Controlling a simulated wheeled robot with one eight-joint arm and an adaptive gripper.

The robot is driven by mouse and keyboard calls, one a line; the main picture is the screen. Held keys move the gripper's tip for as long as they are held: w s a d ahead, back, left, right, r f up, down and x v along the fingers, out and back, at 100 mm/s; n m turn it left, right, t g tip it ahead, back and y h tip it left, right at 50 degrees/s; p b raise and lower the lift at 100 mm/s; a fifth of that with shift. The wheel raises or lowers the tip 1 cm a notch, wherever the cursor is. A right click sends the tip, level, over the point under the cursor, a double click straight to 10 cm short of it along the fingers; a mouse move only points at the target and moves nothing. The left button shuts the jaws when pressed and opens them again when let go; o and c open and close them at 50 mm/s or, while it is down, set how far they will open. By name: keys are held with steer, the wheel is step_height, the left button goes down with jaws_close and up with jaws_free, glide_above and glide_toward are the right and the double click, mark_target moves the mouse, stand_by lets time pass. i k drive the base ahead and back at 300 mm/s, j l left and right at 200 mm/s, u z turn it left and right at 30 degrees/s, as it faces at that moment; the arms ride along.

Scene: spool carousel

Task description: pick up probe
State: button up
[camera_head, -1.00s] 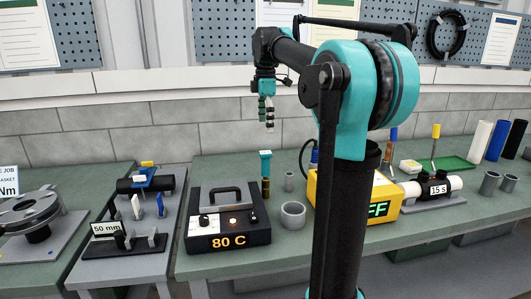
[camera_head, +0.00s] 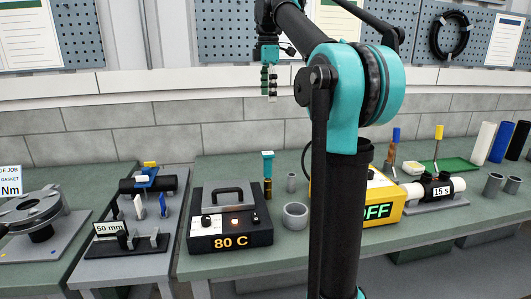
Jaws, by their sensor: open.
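What looks like the probe (camera_head: 268,172) stands upright beside the right side of the black heater box marked 80 C (camera_head: 228,226). It has a flat teal cap, a thin teal stem and a brass lower part. My gripper (camera_head: 268,97) points down, high above the probe and apart from it, in front of the wall. Its fingers are open, with nothing seen between them.
A yellow box with an OFF display (camera_head: 378,210) is partly behind my arm. A 50 mm fixture (camera_head: 125,243) sits at left.

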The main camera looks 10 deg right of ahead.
mark_target(267, 155)
steer(key=k, duration=1)
